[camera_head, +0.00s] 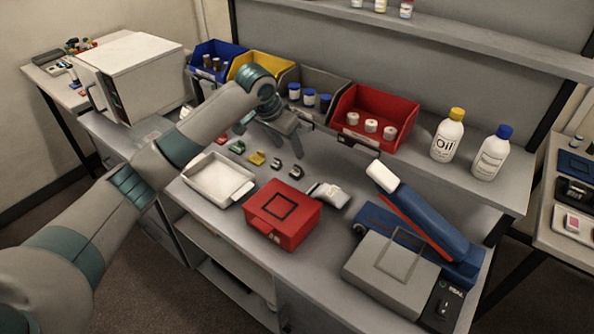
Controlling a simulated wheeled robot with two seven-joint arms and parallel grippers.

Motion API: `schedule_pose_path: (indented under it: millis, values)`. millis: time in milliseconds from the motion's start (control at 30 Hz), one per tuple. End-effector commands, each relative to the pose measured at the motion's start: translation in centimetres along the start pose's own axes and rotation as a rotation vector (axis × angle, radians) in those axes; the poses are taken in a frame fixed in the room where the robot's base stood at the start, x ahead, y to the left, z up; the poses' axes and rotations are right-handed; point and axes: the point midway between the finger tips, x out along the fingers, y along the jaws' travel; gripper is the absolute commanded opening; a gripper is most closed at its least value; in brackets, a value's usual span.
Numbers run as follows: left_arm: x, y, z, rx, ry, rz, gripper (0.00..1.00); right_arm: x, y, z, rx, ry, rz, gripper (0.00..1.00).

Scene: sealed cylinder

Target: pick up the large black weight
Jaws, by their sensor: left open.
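Several small block-like pieces lie in a row on the grey workbench (345,228): a green one (237,147), a yellow one (256,159) and two dark ones. One dark piece (277,165) is beside the yellow one. The other dark piece (297,172) is at the right end of the row. Either may be the large black weight; I cannot tell which from their size. My left gripper (280,143) is open, pointing down above and just behind the row, apart from the pieces. My right gripper is not in view.
A white tray (246,190) and a red case (284,238) stand in front of the row. Behind are blue, yellow, grey and red bins (374,107). An oil bottle (447,140) stands right. A blue device (430,222) and grey case (392,290) fill the right front.

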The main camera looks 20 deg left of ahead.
Motion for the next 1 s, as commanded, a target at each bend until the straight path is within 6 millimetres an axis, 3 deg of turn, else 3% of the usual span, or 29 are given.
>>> schedule_pose_path:
  millis: [200,400,1000]
  values:
    - [3.9,0.1,0.0,-0.002,-0.004,0.002,0.50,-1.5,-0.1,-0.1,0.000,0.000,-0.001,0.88]
    - [6.5,0.0,0.0,-0.001,-0.001,0.001,0.50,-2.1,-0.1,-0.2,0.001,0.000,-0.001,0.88]
    - [7.8,-0.1,0.2,-0.001,-0.002,0.001,0.50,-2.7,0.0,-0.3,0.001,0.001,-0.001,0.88]
